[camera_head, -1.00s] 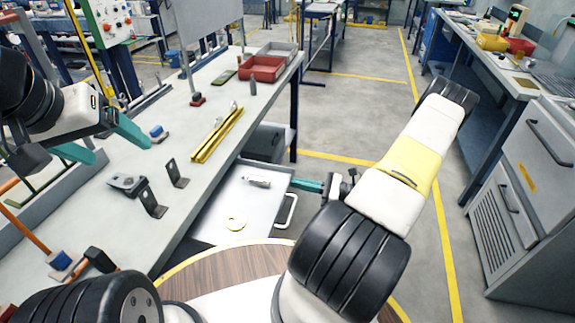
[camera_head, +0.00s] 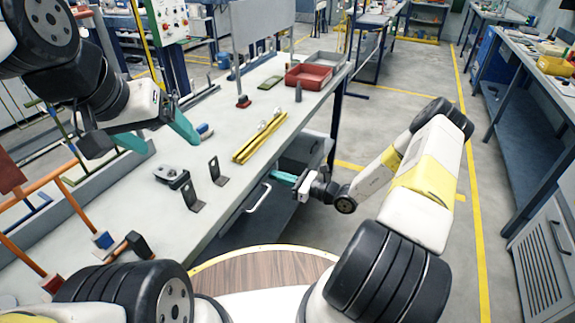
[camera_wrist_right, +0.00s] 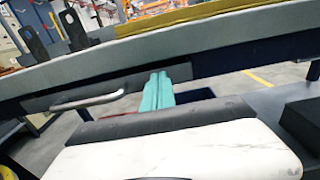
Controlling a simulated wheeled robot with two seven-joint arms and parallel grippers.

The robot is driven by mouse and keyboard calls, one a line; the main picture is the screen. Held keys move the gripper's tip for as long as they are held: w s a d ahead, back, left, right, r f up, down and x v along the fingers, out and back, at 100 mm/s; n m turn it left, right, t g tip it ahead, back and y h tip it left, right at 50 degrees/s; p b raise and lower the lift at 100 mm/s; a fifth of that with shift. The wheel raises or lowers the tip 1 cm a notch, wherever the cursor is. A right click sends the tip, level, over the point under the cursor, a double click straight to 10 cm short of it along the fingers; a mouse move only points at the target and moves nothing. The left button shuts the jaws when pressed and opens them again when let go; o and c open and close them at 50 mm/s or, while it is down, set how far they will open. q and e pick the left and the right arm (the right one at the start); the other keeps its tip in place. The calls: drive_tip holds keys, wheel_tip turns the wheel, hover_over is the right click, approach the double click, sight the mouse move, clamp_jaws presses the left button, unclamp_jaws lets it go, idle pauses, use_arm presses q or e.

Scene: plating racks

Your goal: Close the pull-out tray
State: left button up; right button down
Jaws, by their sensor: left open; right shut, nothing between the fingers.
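The pull-out tray shows as a dark front under the bench edge with a pale bar handle (camera_head: 259,198). Its inside is hidden beneath the bench top, and the handle sits close to the edge. In the right wrist view the handle (camera_wrist_right: 88,102) is left of my fingers. My right gripper (camera_head: 284,177) is shut and empty, with teal fingers beside the handle near the bench edge; its fingers also show in the wrist view (camera_wrist_right: 158,92). I cannot tell whether they touch the front. My left gripper (camera_head: 168,144) is open and empty above the bench top.
The grey bench (camera_head: 222,152) carries black angle brackets (camera_head: 191,196), a yellow bar (camera_head: 258,138) and a red bin (camera_head: 310,76). Open floor lies further right, before a grey cabinet (camera_head: 545,240).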

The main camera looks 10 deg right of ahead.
drive_tip(key=x, duration=0.2)
drive_tip(key=shift+w+a, duration=0.2)
drive_tip(key=shift+a, duration=0.1)
drive_tip(key=shift+r, duration=0.1)
